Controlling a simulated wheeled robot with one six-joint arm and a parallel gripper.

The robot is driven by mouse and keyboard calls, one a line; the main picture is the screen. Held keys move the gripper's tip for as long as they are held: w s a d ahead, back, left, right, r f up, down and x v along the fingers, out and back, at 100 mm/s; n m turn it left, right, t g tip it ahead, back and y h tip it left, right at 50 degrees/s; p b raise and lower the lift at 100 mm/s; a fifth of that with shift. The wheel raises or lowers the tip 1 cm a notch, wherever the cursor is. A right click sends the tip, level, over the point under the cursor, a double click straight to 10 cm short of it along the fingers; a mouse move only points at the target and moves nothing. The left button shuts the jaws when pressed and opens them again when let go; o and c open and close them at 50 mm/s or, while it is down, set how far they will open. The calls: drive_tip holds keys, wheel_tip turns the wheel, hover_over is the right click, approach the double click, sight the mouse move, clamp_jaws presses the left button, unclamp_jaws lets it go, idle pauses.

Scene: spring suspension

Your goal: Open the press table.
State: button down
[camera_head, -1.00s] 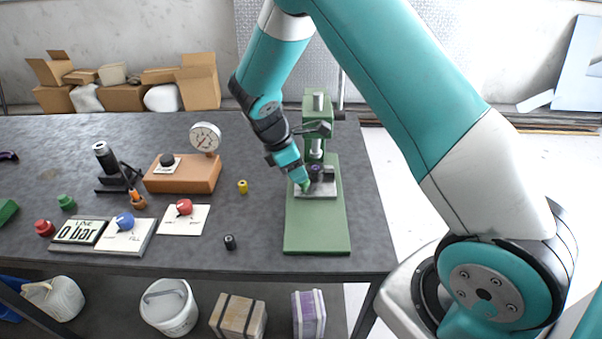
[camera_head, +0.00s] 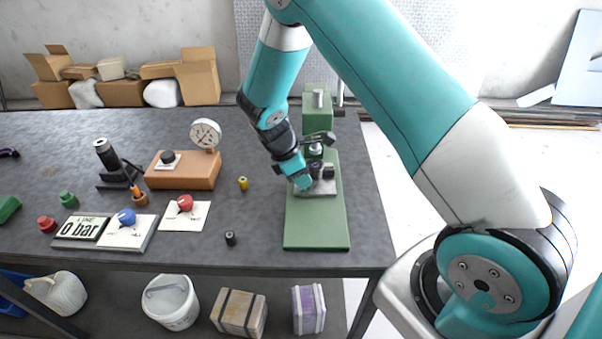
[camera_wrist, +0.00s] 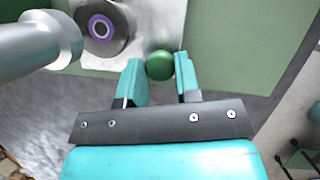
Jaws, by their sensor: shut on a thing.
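The press table is the small silver plate (camera_head: 318,190) on the green base of the press (camera_head: 318,228). In the wrist view the plate (camera_wrist: 166,22) shows at the top, with a green ball knob (camera_wrist: 159,65) at its near edge. My gripper (camera_wrist: 160,76) has one finger on each side of the knob and is shut on it. In the head view my gripper (camera_head: 303,183) is at the left front corner of the plate and hides the knob. A dark cylinder with a purple ring (camera_wrist: 101,27) stands on the plate.
The silver press ram (camera_wrist: 35,45) is close on the left in the wrist view. The press head (camera_head: 318,118) stands behind the plate. A gauge block (camera_head: 182,172), valve panels and small loose parts lie to the left. The front of the green base is clear.

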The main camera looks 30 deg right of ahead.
drive_tip(key=s+a, duration=0.2)
drive_tip(key=s, duration=0.1)
drive_tip(key=s+a, duration=0.2)
drive_tip(key=s, duration=0.1)
drive_tip(key=s+a, duration=0.2)
drive_tip(key=s, duration=0.1)
drive_tip(key=shift+s+a, duration=0.3)
drive_tip(key=shift+s, duration=0.05)
drive_tip(key=c, duration=1.1)
unclamp_jaws()
drive_tip(key=b+v, duration=0.2)
drive_tip(key=v, duration=1.5)
drive_tip(key=shift+r, duration=0.25)
drive_tip(key=shift+w+a, duration=0.1)
drive_tip(key=s+a+r+m+y+b, duration=0.1)
drive_tip(key=s+m+y, duration=0.1)
drive_tip(key=s, duration=0.3)
drive_tip(key=s+a+r+m+t+y+b, duration=0.1)
drive_tip(key=s+a+m+y+b, duration=0.1)
drive_tip(key=s, duration=0.4)
drive_tip(key=s+a+r+m+y+b, duration=0.1)
drive_tip(key=s+m+y, duration=0.2)
drive_tip(key=s, duration=0.3)
drive_tip(key=shift+s+a+y, duration=0.15)
drive_tip(key=shift+a+y, duration=0.2)
drive_tip(key=shift+y, duration=0.35)
